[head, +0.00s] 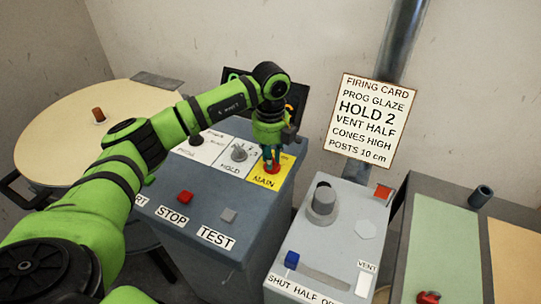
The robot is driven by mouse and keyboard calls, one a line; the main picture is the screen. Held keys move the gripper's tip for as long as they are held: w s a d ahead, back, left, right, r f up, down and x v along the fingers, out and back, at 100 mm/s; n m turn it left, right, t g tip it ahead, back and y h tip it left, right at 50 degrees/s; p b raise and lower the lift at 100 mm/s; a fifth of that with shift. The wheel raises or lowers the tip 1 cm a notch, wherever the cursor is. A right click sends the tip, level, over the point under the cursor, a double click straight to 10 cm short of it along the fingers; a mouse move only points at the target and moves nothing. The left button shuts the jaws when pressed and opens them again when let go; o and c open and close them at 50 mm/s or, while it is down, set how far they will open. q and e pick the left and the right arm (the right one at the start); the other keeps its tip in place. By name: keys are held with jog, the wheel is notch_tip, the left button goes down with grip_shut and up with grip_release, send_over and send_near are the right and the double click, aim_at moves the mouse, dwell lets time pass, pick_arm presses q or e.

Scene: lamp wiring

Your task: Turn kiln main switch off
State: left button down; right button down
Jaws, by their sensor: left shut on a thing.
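The kiln control box has a yellow panel labelled MAIN (264,183) at the right end of its sloped top. My left gripper (271,165) reaches down onto this panel from above. It is shut on the main switch, of which only a little red shows between the fingers. The switch's exact position is hidden by the gripper. My right gripper is not in view.
Left of MAIN is a knob on the HOLD panel (239,153). A red STOP button (185,197) and grey TEST button (228,215) sit in front. The vent box (345,215), with a large knob and blue slider, stands right. A firing card (371,120) hangs behind.

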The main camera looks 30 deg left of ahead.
pick_arm(q)
jog(key=c, duration=1.1)
grip_release()
jog(key=shift+r, duration=0.3)
notch_tip(320, 180, up, 12)
jog(key=shift+f, duration=0.25)
jog(key=shift+f, duration=0.1)
